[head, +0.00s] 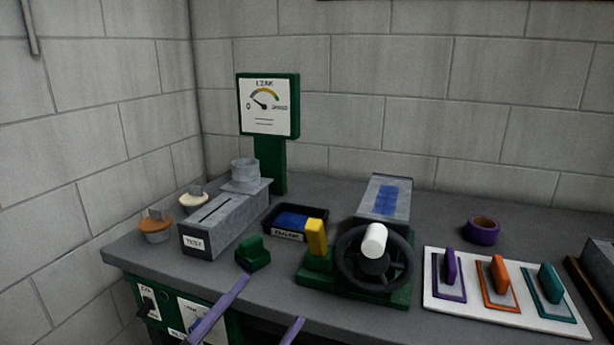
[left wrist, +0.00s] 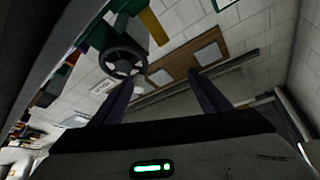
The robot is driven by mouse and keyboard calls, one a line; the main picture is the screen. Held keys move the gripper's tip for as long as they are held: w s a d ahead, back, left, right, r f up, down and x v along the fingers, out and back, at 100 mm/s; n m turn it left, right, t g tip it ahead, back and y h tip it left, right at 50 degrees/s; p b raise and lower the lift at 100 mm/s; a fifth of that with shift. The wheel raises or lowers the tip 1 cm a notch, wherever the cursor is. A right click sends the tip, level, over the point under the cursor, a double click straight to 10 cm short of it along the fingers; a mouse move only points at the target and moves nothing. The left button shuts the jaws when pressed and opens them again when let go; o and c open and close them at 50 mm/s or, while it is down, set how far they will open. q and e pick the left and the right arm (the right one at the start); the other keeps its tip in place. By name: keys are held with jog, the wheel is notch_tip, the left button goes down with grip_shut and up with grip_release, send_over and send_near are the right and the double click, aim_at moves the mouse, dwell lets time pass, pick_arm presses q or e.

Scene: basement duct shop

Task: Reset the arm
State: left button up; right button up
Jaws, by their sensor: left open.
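My left gripper (head: 272,300) comes in at the bottom of the head view, in front of the bench's front edge. Its two purple fingers are spread apart with nothing between them. In the left wrist view the fingers (left wrist: 163,82) also stand apart and empty, with a black wheel seen beyond them in a tilted view. My right gripper is not in view. Most of the left arm is out of the head view.
The grey bench (head: 285,277) holds a black handwheel (head: 343,272) on a green base, a metal test duct (head: 222,222), a black tray (head: 318,219), a green block (head: 252,254), purple tape (head: 483,231) and a white board (head: 437,290). A green leak gauge (head: 268,105) stands behind.

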pick_arm(q)
jog(key=a+f+n+g+y, duration=0.1)
jog(key=a+f+n+y, duration=0.15)
jog(key=f, duration=0.45)
jog(key=a+f+n+y, duration=0.2)
jog(key=f+n+y, duration=0.2)
jog(key=f, duration=0.2)
jog(key=s+a+f+n+g+y, duration=0.2)
jog(key=s+f+g, duration=0.2)
jog(key=s+f, duration=0.4)
jog(key=s+a+f+n+g+y, duration=0.2)
jog(key=s+f, duration=0.7)
jog(key=f, duration=0.6)
jog(key=shift+a+n+g, duration=0.4)
jog(key=shift+n+g, duration=0.05)
jog(key=shift+g, duration=0.65)
